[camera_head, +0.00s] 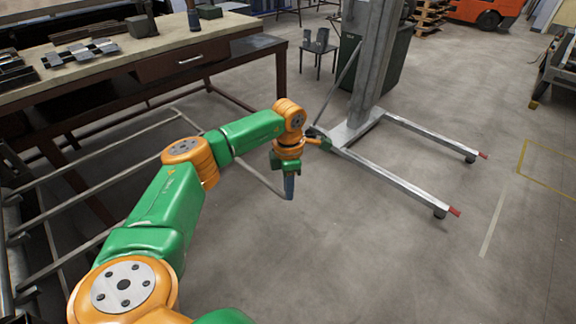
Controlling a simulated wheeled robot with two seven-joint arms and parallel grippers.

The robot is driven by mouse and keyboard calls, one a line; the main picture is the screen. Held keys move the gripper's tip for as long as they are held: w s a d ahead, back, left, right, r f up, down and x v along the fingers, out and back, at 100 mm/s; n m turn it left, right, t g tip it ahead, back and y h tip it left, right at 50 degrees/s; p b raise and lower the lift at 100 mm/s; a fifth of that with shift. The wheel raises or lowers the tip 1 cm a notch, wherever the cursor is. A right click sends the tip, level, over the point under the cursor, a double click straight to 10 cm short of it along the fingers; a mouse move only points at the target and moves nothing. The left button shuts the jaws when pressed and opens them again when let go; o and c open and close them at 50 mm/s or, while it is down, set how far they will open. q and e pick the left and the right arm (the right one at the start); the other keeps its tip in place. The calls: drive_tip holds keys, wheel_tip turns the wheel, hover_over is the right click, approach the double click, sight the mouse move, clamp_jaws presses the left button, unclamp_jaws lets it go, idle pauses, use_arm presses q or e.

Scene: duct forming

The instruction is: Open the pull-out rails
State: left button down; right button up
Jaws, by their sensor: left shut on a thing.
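My left arm reaches in from the lower left. Its gripper (289,186) points down and is shut on the end of a thin grey pull-out rail (262,180). The rail runs back to the upper left and passes behind my arm. The grip itself is small, and the fingers partly hide the rail end. More grey rails (105,172) of a low metal frame lie at the left, partly hidden by my arm. My right gripper is not in view.
A workbench (120,75) with a drawer and metal parts stands at the upper left. A lifting stand (372,60) with two long floor legs (400,182) stands right behind the gripper. Open concrete floor (380,260) lies at the lower right.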

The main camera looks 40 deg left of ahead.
use_arm(q)
drive_tip(key=c, duration=0.8)
unclamp_jaws()
drive_tip(key=shift+w, duration=0.15)
drive_tip(key=shift+o, duration=0.2)
drive_tip(key=shift+w+d+f, duration=0.1)
drive_tip(key=shift+w, duration=0.1)
wheel_tip(320, 180, up, 7)
drive_tip(key=shift+r+b, duration=0.1)
drive_tip(key=shift+b, duration=0.65)
